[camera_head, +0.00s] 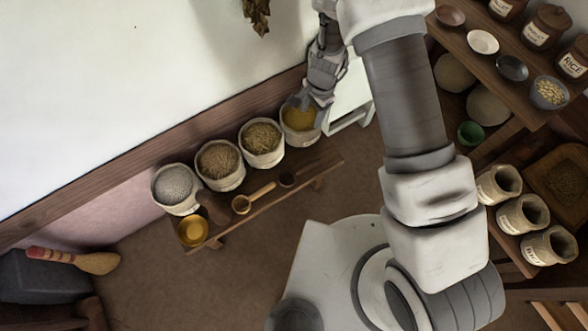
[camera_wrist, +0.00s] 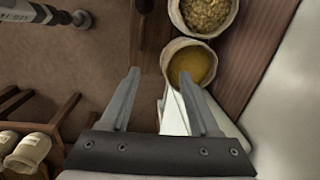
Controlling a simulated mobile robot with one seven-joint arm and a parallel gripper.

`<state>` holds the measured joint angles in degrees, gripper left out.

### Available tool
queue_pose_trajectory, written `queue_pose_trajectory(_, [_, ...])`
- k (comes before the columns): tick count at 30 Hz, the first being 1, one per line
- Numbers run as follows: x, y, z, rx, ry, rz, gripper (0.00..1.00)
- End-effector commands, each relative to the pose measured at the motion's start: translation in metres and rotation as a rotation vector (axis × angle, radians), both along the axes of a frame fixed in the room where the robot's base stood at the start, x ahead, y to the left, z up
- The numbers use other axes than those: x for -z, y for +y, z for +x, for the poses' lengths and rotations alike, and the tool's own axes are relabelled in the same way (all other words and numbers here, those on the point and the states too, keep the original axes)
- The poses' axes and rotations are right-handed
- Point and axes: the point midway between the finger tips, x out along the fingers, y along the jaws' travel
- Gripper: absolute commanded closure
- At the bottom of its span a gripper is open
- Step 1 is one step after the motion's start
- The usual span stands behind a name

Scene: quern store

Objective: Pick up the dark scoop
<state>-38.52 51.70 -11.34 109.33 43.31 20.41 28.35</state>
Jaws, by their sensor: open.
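A small dark round object (camera_head: 287,179), which looks like the dark scoop, lies on the low wooden bench (camera_head: 325,163), right of a light wooden scoop (camera_head: 241,205). Its handle is hard to make out. A dark piece at the top edge of the wrist view (camera_wrist: 145,5) may be the same object, mostly cut off. My gripper (camera_head: 305,103) is over the sack of yellow grain (camera_head: 300,118), behind the bench and apart from the dark object. In the wrist view my gripper (camera_wrist: 158,78) is open, with nothing between its fingers.
Several grain sacks, one with pale grain (camera_head: 174,185), line the wall behind the bench. A yellow bowl (camera_head: 193,231) is at the bench's left end. A white stand (camera_head: 350,100) is right of the sacks. Shelves with jars (camera_head: 545,27) fill the right side. Floor before the bench is clear.

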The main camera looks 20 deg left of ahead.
Motion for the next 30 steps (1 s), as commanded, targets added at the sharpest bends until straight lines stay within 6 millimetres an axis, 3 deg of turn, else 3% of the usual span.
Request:
queue_pose_trajectory(1, [0.034,0.000,-0.007,0.015,0.012,-0.027,0.38])
queue_pose_trajectory(6, [0.094,-0.001,-0.021,0.063,0.022,-0.084,0.38])
queue_pose_trajectory(14, [0.134,-0.005,-0.029,0.088,0.024,-0.115,0.38])
queue_pose_trajectory(24, [0.207,-0.005,-0.030,0.088,0.025,-0.114,0.38])
queue_pose_trajectory(30, [0.237,-0.005,-0.029,0.087,0.023,-0.114,0.38])
